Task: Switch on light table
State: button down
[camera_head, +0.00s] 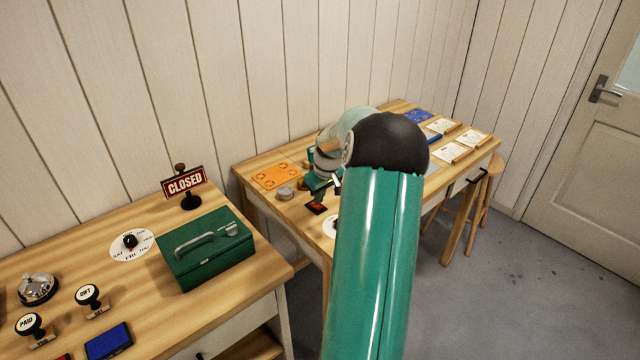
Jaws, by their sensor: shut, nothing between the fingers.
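A small red switch (316,208) on a black base sits on the far wooden table, near its front left edge. My gripper (319,200) is just above it, pointing down, small and partly hidden behind my arm. Its fingers are shut with nothing between them. I cannot tell whether the fingertips touch the switch or which way it is set. I cannot make out a lit panel; my arm covers the middle of the far table.
The far table (258,205) holds an orange sheet (278,176), a round grey tin (285,193) and several cards (454,151). A stool (490,190) stands beyond. The near table holds a green cash box (206,250), a CLOSED sign (184,183), a bell (38,287) and stamps (90,297).

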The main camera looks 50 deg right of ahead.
jog(key=shift+f, duration=0.65)
jog(key=shift+s, duration=0.1)
jog(key=shift+s+f, duration=0.1)
jog(key=shift+f, duration=0.25)
jog(key=shift+r, duration=0.1)
jog(key=shift+w+d+r, duration=0.15)
jog(key=shift+w+r, duration=0.15)
jog(key=shift+w, duration=0.4)
jog(key=shift+r, duration=0.1)
